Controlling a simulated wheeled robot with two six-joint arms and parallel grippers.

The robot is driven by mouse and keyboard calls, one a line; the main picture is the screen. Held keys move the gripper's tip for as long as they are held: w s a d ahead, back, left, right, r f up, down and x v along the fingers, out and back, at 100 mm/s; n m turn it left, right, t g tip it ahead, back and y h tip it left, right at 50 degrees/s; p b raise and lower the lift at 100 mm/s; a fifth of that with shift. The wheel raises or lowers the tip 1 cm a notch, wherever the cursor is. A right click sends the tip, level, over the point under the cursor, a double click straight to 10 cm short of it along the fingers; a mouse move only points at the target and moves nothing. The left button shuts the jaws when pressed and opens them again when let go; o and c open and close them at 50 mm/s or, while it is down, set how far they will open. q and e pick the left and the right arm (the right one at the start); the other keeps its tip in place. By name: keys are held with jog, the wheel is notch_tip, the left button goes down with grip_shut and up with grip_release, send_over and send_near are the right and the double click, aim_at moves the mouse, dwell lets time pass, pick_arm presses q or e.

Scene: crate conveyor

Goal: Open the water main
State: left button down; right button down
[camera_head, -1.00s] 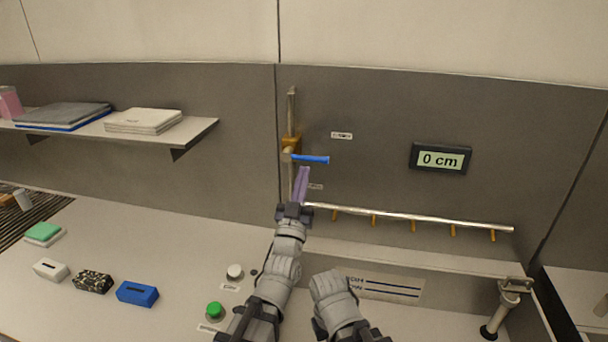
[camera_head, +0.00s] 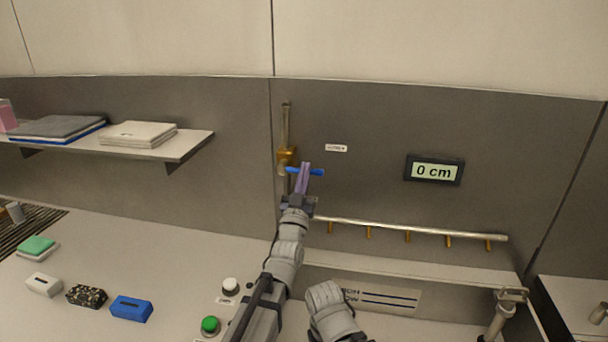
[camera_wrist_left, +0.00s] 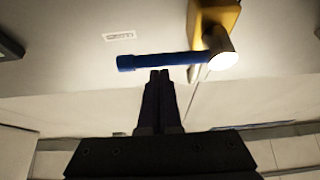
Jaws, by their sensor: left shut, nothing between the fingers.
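The water main is a brass valve (camera_head: 287,155) on a vertical pipe (camera_head: 286,122) on the grey back wall. Its blue lever handle (camera_head: 318,173) lies about level and points right from the valve. My left gripper (camera_head: 304,168) is shut and empty, with its purple-looking fingers in front of the lever and hiding its middle. In the left wrist view the blue lever (camera_wrist_left: 155,62) runs across just beyond the shut fingertips (camera_wrist_left: 160,74). I cannot tell whether they touch. My right gripper is out of view; only part of that arm shows.
A horizontal pipe (camera_head: 410,228) with several brass nozzles runs along the wall at right. A display (camera_head: 434,170) reads 0 cm. White (camera_head: 230,286) and green (camera_head: 210,326) buttons stand on the counter. A shelf (camera_head: 188,146) is at left.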

pick_arm(q)
jog(key=shift+f+m+g+h+b, duration=0.25)
jog(key=shift+m+h, duration=0.25)
jog(key=shift+m, duration=0.3)
jog(key=shift+f+m+g+h+b, duration=0.2)
jog(key=shift+f+m+h, duration=0.25)
jog(key=shift+m, duration=0.35)
jog(key=a+f+m+g+h+p, duration=0.1)
jog(key=a+f+m+g+h, duration=0.1)
jog(key=m, duration=0.4)
jog(key=w+a+f+m+g+h+p, duration=0.1)
jog(key=a+f+m+g+h, duration=0.1)
jog(key=m+g, duration=0.2)
jog(key=a+f+m+g+h+p, duration=0.1)
jog(key=a+f+m+g+h, duration=0.1)
jog(key=m, duration=0.8)
jog(key=shift+w+a+f+g, duration=0.15)
jog(key=shift+f+g, duration=0.25)
jog(key=shift+g, duration=0.25)
